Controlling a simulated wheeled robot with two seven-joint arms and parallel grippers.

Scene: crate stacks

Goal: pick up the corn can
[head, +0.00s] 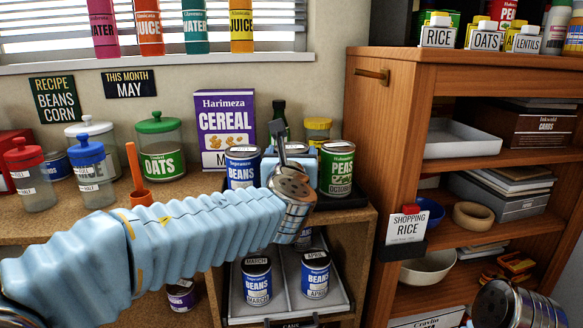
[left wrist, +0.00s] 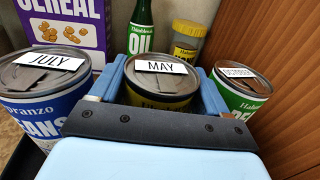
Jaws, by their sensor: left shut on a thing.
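My left gripper (head: 291,160) is at the counter's right end, between a blue beans can (head: 242,168) and a green peas can (head: 337,172). In the left wrist view its blue fingers (left wrist: 162,84) stand on either side of a can marked MAY (left wrist: 158,70), shut on it. The neighbours' lids read JULY (left wrist: 45,68) and OCTOBER (left wrist: 240,78). My right gripper does not show.
A cereal box (head: 224,122), a dark OIL bottle (head: 279,122) and a yellow-lidded jar (head: 318,130) stand behind. Signs on the wall read RECIPE BEANS CORN (head: 54,99) and THIS MONTH MAY (head: 130,83). A wooden shelf unit (head: 390,110) rises close on the right.

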